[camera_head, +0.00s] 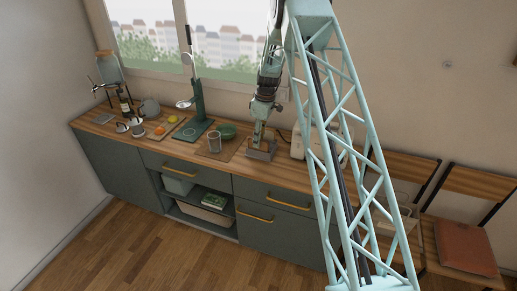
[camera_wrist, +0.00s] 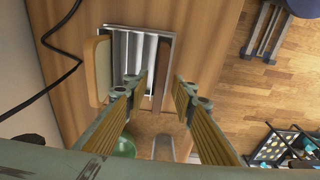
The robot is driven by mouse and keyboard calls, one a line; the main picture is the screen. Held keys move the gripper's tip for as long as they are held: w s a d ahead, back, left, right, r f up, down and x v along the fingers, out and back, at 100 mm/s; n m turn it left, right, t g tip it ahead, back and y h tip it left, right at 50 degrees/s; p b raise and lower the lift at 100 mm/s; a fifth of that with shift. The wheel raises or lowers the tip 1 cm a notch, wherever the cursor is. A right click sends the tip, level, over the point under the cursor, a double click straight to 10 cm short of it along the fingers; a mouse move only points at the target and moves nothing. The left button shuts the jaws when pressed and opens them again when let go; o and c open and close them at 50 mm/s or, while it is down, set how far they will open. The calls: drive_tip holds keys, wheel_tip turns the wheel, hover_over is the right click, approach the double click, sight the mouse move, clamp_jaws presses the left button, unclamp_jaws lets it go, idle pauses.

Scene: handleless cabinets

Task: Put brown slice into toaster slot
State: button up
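In the wrist view the toaster shows as a metal box with pale slots (camera_wrist: 135,58); in the head view it is a small grey box (camera_head: 261,154) on the counter. A thin dark brown slice (camera_wrist: 163,75) stands on edge along the toaster's right side. I cannot tell how deep it sits in a slot. A tan, rounded piece (camera_wrist: 103,68) stands along the left side. My gripper (camera_wrist: 158,88) is open above the toaster, its fingers apart with the brown slice's line between them. In the head view my gripper (camera_head: 258,138) is just above the toaster.
A green bowl (camera_head: 227,131) and a grey mug (camera_head: 214,142) stand left of the toaster. A white appliance (camera_head: 299,146) is close on its right. A black cable (camera_wrist: 62,60) runs near the wall. The counter's front edge drops to wooden floor.

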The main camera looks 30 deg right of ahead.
idle(0.3)
clamp_jaws()
drive_tip(key=shift+r, duration=0.15)
drive_tip(key=shift+r, duration=4.9)
